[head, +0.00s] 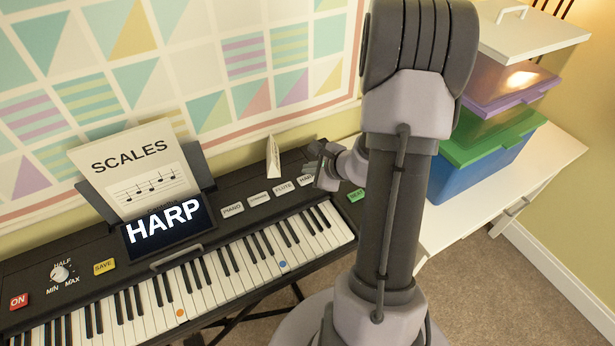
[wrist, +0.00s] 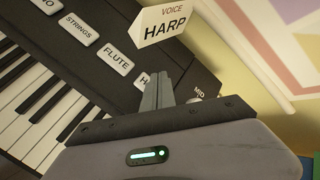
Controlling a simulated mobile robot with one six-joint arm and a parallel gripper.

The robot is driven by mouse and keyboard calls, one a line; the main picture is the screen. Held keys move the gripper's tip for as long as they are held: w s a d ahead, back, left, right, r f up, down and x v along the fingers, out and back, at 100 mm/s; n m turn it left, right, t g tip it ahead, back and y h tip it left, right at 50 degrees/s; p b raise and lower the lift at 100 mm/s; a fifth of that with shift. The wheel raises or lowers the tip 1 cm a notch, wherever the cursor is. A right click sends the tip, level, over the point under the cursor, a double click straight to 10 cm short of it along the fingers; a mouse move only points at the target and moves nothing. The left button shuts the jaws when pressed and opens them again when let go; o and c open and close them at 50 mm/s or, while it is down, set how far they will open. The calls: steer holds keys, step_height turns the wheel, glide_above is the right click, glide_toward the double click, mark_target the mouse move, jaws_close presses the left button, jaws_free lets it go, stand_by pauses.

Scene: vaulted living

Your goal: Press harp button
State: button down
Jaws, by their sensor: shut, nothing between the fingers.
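The harp button (head: 306,181) is the white key at the right end of the voice row on the keyboard's panel. In the wrist view only its left part, with an "H", shows (wrist: 142,80); my fingers hide the rest. My gripper (head: 318,168) is shut and empty. Its fingertips (wrist: 160,82) are at the harp button; I cannot tell if they touch it. The keyboard's screen (head: 167,226) reads "HARP". A folded card (wrist: 170,24) behind the row reads "VOICE HARP".
The flute (head: 284,188) and piano (head: 233,210) buttons lie to the left in the same row. A green button (head: 356,195) is to the right. A "SCALES" sheet (head: 135,175) stands behind the screen. Stacked bins (head: 490,150) sit on a white table at right.

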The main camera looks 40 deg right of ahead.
mark_target(310, 180)
step_height(310, 180, up, 5)
steer(key=p, duration=0.3)
steer(key=shift+f, duration=0.1)
stand_by(0.5)
steer(key=a+r+n+g+y, duration=0.1)
steer(key=a+r+n+y, duration=0.1)
steer(key=a+r+n, duration=0.45)
steer(key=s+a+r+n+y, duration=0.15)
steer(key=a+r, duration=0.25)
steer(key=a, duration=0.6)
steer(key=a+r+n+g+y, duration=0.1)
steer(key=a+r+n+y, duration=0.1)
steer(key=a+r+n, duration=0.55)
steer(key=s+a+r+n+h, duration=0.1)
steer(key=s+a+n, duration=0.1)
steer(key=s, duration=0.3)
steer(key=s+a+r+n+g+h, duration=0.1)
steer(key=s+a+n, duration=0.1)
steer(key=s, duration=0.3)
steer(key=s+a+r+n+h, duration=0.1)
steer(key=s+a+n, duration=0.1)
steer(key=s, duration=0.3)
steer(key=shift+a+n, duration=0.25)
steer(key=shift+n, duration=0.5)
